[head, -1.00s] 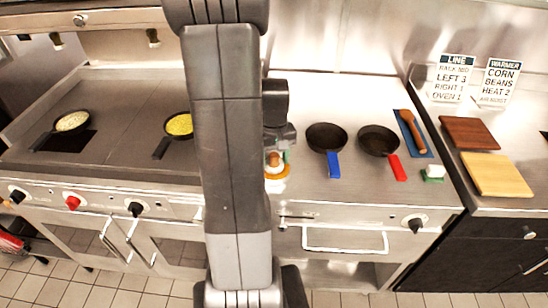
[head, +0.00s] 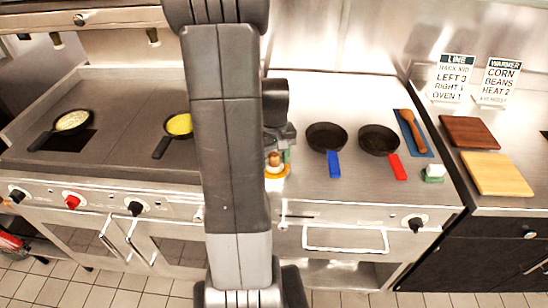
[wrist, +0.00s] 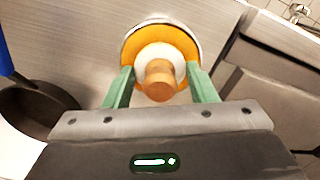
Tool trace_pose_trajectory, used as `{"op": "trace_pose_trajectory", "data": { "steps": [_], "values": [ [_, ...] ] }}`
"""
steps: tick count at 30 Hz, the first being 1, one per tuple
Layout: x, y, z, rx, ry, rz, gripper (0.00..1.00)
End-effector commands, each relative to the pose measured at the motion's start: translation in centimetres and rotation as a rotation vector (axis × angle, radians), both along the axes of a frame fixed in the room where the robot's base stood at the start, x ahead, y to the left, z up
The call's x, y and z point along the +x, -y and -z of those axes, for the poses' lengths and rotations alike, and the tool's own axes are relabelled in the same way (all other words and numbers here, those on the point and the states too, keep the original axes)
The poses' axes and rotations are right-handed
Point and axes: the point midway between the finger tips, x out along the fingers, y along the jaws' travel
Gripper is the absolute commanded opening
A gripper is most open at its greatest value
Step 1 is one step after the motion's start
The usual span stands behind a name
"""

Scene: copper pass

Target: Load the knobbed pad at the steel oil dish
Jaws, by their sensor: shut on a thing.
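The knobbed pad (wrist: 158,80) is a white disc with a brown wooden knob on top. My gripper (wrist: 160,85) is shut on it, with a green finger on each side. Below it in the wrist view is the steel oil dish (wrist: 190,44), a round dish with a thin metal rim and orange-yellow oil. The pad is over the middle of the dish; I cannot tell whether it touches the oil. In the head view my gripper (head: 276,158), the pad (head: 274,165) and the dish (head: 283,173) show just right of my arm, which hides part of them.
A blue-handled pan (head: 327,136) and a red-handled pan (head: 379,140) stand right of the dish. A green-and-white block (head: 433,173) and a spoon on a blue mat (head: 412,130) lie farther right.

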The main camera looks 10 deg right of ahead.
Motion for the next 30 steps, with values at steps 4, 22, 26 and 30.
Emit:
{"op": "trace_pose_trajectory", "data": {
  "steps": [4,22,26,30],
  "values": [
    [-0.1,0.0,0.1,0.002,-0.004,0.001,0.33],
    [0.0,0.0,-4.3,0.001,-0.001,0.000,0.33],
    [0.0,0.0,-5.3,0.000,-0.001,0.000,0.33],
    [0.0,0.0,-6.4,0.000,0.000,0.000,0.33]
  ]
}}
